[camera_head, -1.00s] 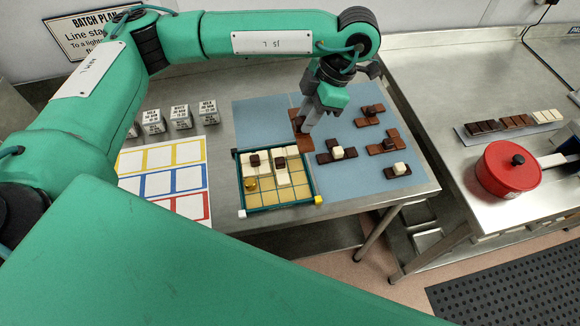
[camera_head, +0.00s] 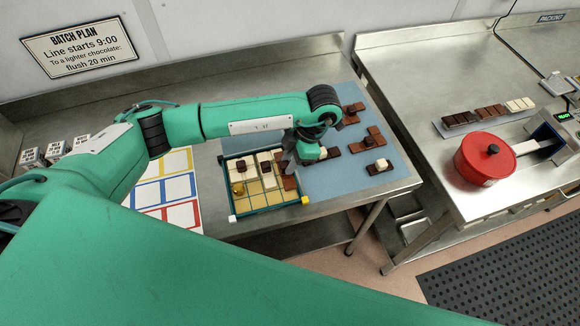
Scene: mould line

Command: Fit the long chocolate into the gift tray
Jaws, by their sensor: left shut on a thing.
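The gift tray (camera_head: 270,208) has a dark teal rim and a yellow compartment grid. It holds white and dark chocolate pieces in its far part and a gold piece (camera_head: 238,189) at its left. My left gripper (camera_head: 287,164) points down at the tray's right side and is shut on the long chocolate (camera_head: 289,184), a brown bar. The bar shows below the fingers at the tray's right edge. I cannot tell whether it rests in the compartments or hangs just above them. The fingers hide part of it. My right gripper is not in view.
Other chocolate shapes (camera_head: 376,141) lie on the blue mat (camera_head: 335,178) right of the tray. A card with coloured frames (camera_head: 163,185) lies left. A red pot (camera_head: 483,160) and a strip of chocolates (camera_head: 489,114) are on the right bench.

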